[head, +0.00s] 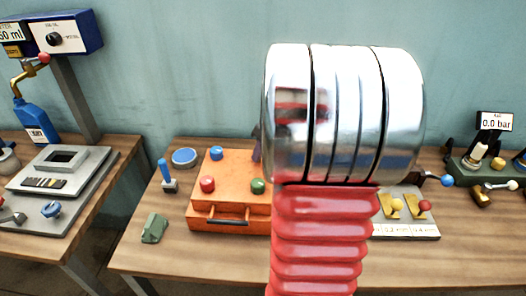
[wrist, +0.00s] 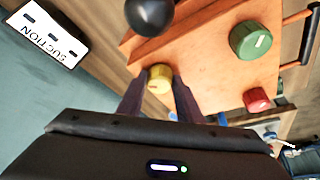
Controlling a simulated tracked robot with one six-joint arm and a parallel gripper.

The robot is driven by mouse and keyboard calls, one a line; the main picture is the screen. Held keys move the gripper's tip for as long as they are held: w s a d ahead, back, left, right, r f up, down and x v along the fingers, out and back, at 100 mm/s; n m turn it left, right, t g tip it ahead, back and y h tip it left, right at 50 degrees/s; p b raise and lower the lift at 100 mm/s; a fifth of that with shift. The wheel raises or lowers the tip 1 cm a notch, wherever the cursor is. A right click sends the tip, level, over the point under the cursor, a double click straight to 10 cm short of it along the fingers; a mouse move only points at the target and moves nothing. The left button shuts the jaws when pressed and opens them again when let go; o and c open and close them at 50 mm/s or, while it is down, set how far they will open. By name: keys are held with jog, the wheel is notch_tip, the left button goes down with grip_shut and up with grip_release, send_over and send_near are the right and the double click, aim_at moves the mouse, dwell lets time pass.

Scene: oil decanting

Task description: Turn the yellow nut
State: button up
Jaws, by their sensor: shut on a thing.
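The yellow nut (wrist: 160,74) shows in the wrist view on the orange box (wrist: 205,55), near the box's edge. My gripper (wrist: 158,88) has its two dark fingers on either side of the nut and is shut on it. The nut has a pale mark on its face.
A green knob (wrist: 250,40) and a red knob (wrist: 256,99) sit on the same box. A black ball (wrist: 149,13) is close beside the fingers. A white SUCTION sign (wrist: 46,34) lies left. A green block (head: 153,229) is on the bench.

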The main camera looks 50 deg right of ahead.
jog(key=m, duration=0.1)
jog(key=m+h, duration=0.1)
jog(key=m, duration=0.2)
jog(key=shift+a+g, duration=0.25)
jog(key=shift+g, duration=0.05)
jog(key=shift+w+a+m+g+h, duration=0.1)
jog(key=shift+m+g+h, duration=0.3)
jog(key=shift+m, duration=0.85)
jog(key=shift+w+a+m+g+h, duration=0.1)
jog(key=shift+m+h, duration=0.5)
jog(key=shift+m, duration=0.65)
jog(key=m, duration=0.2)
jog(key=m+g+h, duration=0.1)
jog(key=m, duration=0.1)
jog(key=shift+w+m+g, duration=0.15)
jog(key=shift+m+g, duration=0.15)
jog(key=shift+m, duration=0.1)
jog(key=shift+w+m+g, duration=0.15)
jog(key=shift+m+g, duration=0.65)
jog(key=shift+m, duration=1.4)
jog(key=o, duration=1)
jog(key=shift+o, duration=0.2)
